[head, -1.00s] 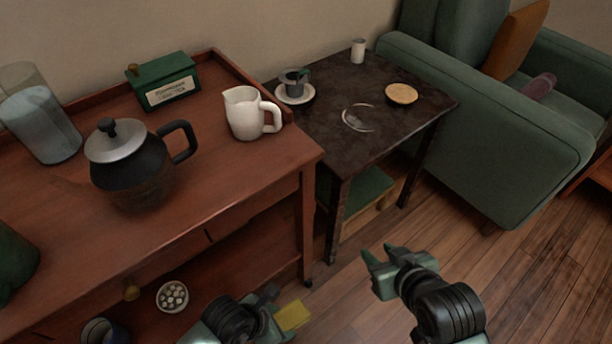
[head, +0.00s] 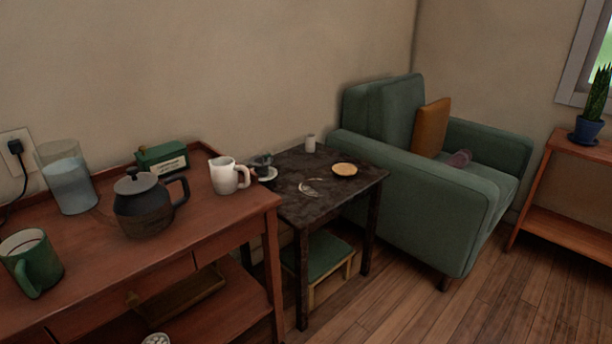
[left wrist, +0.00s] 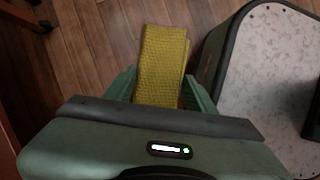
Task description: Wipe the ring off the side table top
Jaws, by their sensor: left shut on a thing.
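The side table (head: 330,202) has a dark, worn top and stands between the red-brown cabinet and the green armchair. A pale ring (head: 311,187) marks its top near the middle. In the left wrist view my left gripper (left wrist: 160,88) is shut on a yellow cloth or sponge (left wrist: 163,55), held above the wooden floor. My right gripper is out of view.
The cabinet (head: 215,222) carries a white pitcher (head: 226,176), a dark kettle (head: 145,205), a glass jug (head: 66,178) and a green mug (head: 30,262). A green-topped stool (head: 322,256) sits under the side table. The armchair (head: 420,200) closes its right side. Floor (head: 400,315) is open in front.

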